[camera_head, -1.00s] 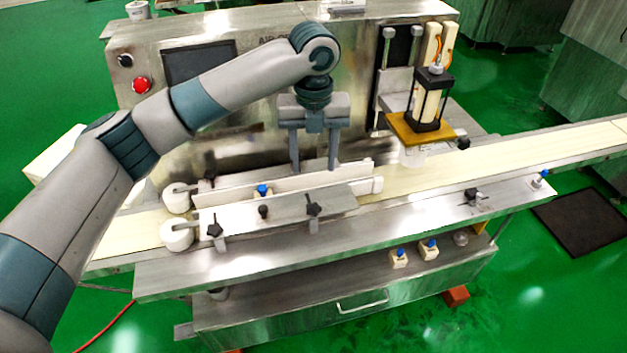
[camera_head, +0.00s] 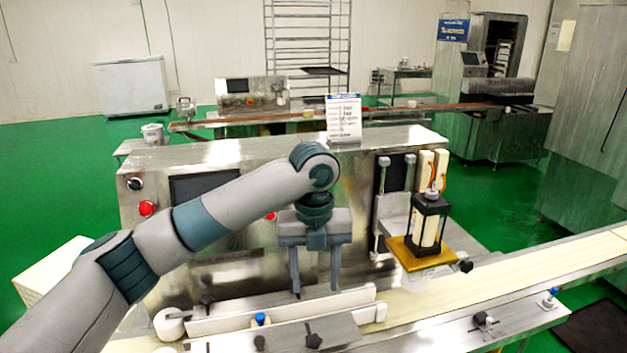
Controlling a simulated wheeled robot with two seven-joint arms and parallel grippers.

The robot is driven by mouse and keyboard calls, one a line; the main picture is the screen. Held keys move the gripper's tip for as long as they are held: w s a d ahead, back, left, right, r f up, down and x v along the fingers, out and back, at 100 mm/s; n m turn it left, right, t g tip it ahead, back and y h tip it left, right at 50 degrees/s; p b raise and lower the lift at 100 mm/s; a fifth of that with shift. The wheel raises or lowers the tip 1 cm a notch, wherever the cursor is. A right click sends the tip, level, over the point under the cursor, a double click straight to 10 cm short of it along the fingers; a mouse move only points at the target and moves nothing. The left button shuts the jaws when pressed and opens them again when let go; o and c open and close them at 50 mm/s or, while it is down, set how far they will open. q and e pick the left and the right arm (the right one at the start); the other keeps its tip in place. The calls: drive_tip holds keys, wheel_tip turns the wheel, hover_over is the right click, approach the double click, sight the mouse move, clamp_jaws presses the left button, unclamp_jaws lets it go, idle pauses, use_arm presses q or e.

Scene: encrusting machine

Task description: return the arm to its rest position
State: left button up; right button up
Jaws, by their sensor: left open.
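My left arm comes in from the left and reaches over the front of the encrusting machine (camera_head: 150,185). My left gripper (camera_head: 315,288) points down with its two fingers spread apart. Nothing shows between the fingers. The fingertips are just above or behind the far white guide rail (camera_head: 240,318) over the conveyor belt (camera_head: 480,280); I cannot tell the exact gap. My right gripper is not in view.
A red button (camera_head: 147,208) and a dark screen (camera_head: 203,188) are on the machine's front panel, partly behind my arm. A sign (camera_head: 343,117) stands on its top.

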use_arm(q)
drive_tip(key=s+d+f+n+h, duration=0.1)
drive_tip(key=s+f+n+h, duration=0.1)
drive_tip(key=s+f+n, duration=0.45)
drive_tip(key=s+f+n+t+h, duration=0.1)
drive_tip(key=s+f+n+h, duration=0.15)
drive_tip(key=f, duration=0.65)
drive_tip(key=s+d+f+n+h, duration=0.1)
drive_tip(key=s+f+n, duration=0.4)
drive_tip(key=f+n, duration=0.15)
drive_tip(key=s+a+f+n+t+y, duration=0.1)
drive_tip(key=s+a+f+n+y, duration=0.3)
drive_tip(key=s+a+n, duration=0.65)
drive_tip(key=s+a+f+n+t+y, duration=0.2)
drive_tip(key=s+a+f+n, duration=0.45)
drive_tip(key=s+a, duration=0.65)
wheel_tip(320, 180, down, 28)
drive_tip(key=a+g, duration=0.1)
drive_tip(key=g, duration=0.1)
drive_tip(key=s+a+f+g, duration=0.1)
drive_tip(key=s+a+f, duration=0.2)
drive_tip(key=s+f, duration=1.4)
drive_tip(key=shift+s+a+f, duration=0.2)
drive_tip(key=shift+s+f, duration=0.05)
drive_tip(key=shift+f, duration=0.1)
